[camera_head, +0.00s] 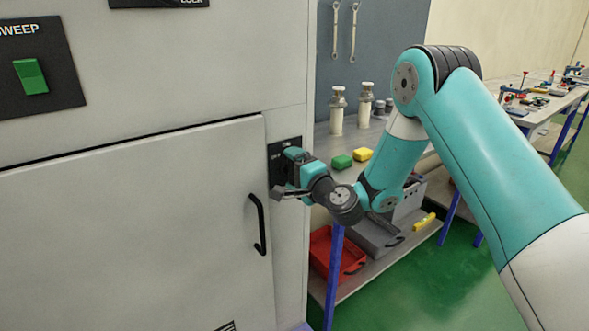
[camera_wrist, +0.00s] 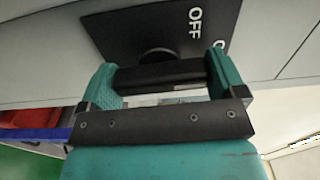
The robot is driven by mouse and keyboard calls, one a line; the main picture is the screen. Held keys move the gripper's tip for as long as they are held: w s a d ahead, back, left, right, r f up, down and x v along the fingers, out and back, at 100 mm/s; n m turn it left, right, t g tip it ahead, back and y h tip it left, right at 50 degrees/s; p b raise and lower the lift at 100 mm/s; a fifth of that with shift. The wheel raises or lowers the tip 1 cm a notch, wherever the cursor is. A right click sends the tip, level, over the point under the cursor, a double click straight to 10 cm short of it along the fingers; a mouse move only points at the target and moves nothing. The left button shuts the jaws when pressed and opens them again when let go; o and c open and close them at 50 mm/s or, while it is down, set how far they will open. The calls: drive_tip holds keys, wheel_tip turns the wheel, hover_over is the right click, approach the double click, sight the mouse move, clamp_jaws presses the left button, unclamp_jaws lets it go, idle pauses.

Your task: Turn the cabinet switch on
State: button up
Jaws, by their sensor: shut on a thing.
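The cabinet switch has a black plate (camera_head: 274,158) on the narrow right part of the grey cabinet front; the plate also shows in the wrist view (camera_wrist: 125,32), with a white OFF label and part of another label at the right. The switch's black handle (camera_wrist: 165,75) is a bar on a round stem, lying across the wrist view. My gripper (camera_head: 286,171) is at the plate, and in the wrist view my gripper (camera_wrist: 165,78) has its teal fingers shut on the two ends of the handle. In the head view my gripper hides the handle and most of the plate.
The cabinet door (camera_head: 130,230) is closed, with a black handle (camera_head: 258,225) just left of my gripper. A green switch (camera_head: 30,77) is at upper left. A workbench with bottles (camera_head: 337,112) and a lower red bin (camera_head: 322,250) stands close at the right.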

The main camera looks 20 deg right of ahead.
drive_tip(key=shift+m, duration=0.3)
drive_tip(key=o, duration=0.6)
drive_tip(key=shift+d, duration=0.1)
drive_tip(key=shift+o, duration=0.2)
drive_tip(key=shift+s+f, duration=0.1)
